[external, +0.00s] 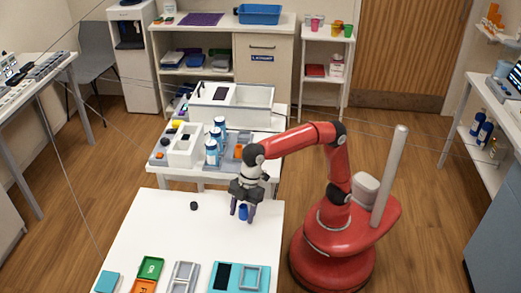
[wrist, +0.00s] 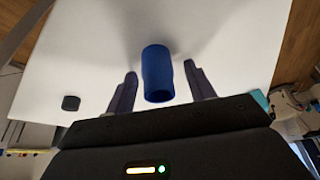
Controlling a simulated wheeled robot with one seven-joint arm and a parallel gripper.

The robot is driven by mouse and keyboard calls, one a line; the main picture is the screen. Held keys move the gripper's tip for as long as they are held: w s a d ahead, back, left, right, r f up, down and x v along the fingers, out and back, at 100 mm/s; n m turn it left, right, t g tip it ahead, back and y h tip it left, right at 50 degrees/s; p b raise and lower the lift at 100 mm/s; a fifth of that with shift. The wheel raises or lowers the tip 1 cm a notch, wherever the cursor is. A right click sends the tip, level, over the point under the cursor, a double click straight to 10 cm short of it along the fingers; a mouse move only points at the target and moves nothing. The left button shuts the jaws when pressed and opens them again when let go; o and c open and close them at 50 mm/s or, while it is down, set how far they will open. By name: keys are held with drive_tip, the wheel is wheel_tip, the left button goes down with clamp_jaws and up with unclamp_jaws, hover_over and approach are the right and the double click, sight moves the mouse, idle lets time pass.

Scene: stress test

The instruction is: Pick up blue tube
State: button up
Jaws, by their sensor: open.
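The blue tube (external: 243,212) is a short cylinder at the right part of the white table (external: 170,225). My gripper (external: 243,215) points down over it, with one finger on either side. In the wrist view the blue tube (wrist: 158,75) shows between the two purple-grey fingers of my gripper (wrist: 160,85). The fingers are open, with a gap on both sides of the tube. Whether the tube touches the table is hard to tell.
A small black round piece (external: 194,206) lies on the table left of the tube. Green and orange trays (external: 150,268), a grey tray (external: 184,276) and a teal tray (external: 240,277) lie at the front. A second table with bottles (external: 212,150) stands behind.

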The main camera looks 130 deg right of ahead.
drive_tip(key=c, duration=1)
drive_tip(key=shift+c, duration=0.2)
